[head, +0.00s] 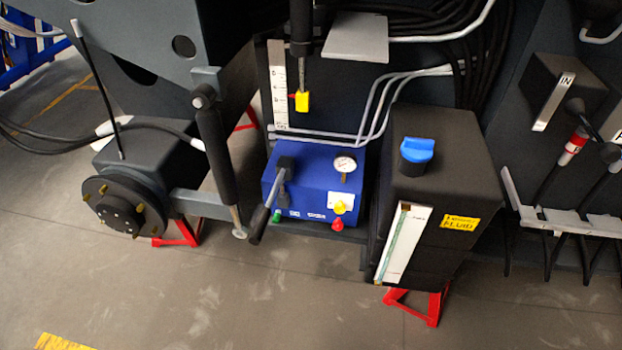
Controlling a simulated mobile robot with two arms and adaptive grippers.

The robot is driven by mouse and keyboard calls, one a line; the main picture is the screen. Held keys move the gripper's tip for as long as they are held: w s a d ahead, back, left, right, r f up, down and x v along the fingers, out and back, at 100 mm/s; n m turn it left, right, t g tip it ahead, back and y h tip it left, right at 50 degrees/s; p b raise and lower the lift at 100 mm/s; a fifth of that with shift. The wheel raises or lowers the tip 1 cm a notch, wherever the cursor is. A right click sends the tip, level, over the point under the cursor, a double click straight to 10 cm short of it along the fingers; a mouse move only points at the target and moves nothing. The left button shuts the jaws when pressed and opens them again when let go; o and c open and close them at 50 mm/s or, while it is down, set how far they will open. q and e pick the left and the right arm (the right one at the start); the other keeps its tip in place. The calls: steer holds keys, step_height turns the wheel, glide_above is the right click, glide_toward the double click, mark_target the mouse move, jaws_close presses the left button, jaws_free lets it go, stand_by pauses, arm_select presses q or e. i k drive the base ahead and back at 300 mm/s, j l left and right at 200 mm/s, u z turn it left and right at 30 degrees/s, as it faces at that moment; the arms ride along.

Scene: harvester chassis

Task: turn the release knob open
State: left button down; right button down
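A blue pump box (310,185) stands low in the middle of the head view. It carries a black hand lever (268,212) tilted down at its left and a round white pressure gauge (344,164) on top. I cannot tell from labels which is the release knob, or how far any is turned. Neither of my grippers is in view.
A dark fluid tank (465,175) with a blue cap (417,150) stands right of the pump. Above the pump, a yellow block (302,101) with a red pointer hangs beside a white scale (278,85). A wheel hub (125,205) is at left. The floor in front is clear.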

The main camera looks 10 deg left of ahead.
mark_target(337, 224)
steer(key=j+u, duration=0.2)
steer(key=j, duration=0.5)
steer(key=j+u, duration=0.25)
steer(key=j, duration=0.5)
steer(key=i, duration=0.05)
